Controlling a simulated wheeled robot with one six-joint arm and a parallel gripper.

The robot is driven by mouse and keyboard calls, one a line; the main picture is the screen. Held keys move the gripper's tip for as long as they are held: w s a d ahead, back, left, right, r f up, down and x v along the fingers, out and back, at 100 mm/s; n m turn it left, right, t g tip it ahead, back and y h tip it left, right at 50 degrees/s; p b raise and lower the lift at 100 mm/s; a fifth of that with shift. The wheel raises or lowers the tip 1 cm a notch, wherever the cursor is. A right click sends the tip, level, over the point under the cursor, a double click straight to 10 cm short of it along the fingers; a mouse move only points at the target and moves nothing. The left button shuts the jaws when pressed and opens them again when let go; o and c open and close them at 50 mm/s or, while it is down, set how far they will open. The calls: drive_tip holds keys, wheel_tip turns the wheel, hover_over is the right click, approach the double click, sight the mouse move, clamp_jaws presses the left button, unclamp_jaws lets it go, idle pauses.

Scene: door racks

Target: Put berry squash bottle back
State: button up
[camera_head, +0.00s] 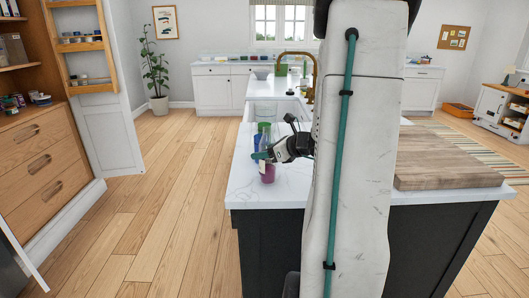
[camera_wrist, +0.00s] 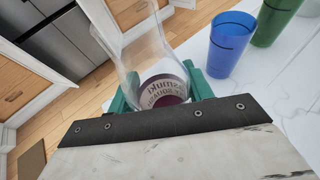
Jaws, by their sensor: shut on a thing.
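The berry squash bottle (camera_wrist: 150,55) is clear glass or plastic with dark purple contents and a printed label in the wrist view. It also shows in the head view as a small purple shape (camera_head: 267,174) at the near left corner of the island. My gripper (camera_wrist: 165,92) has its green fingers on either side of the bottle and is shut on it. In the head view my gripper (camera_head: 264,156) is at the island's left end. Whether the bottle touches the counter is hard to tell.
A blue cup (camera_wrist: 230,43) and a green cup (camera_wrist: 275,20) stand close by on the white counter (camera_head: 245,190). At the left, an open cabinet door holds narrow racks (camera_head: 92,87) with jars, beside a cabinet with drawers (camera_head: 38,165). The wood floor between is clear.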

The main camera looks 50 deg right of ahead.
drive_tip(key=o, duration=1.2)
drive_tip(key=shift+f, duration=0.15)
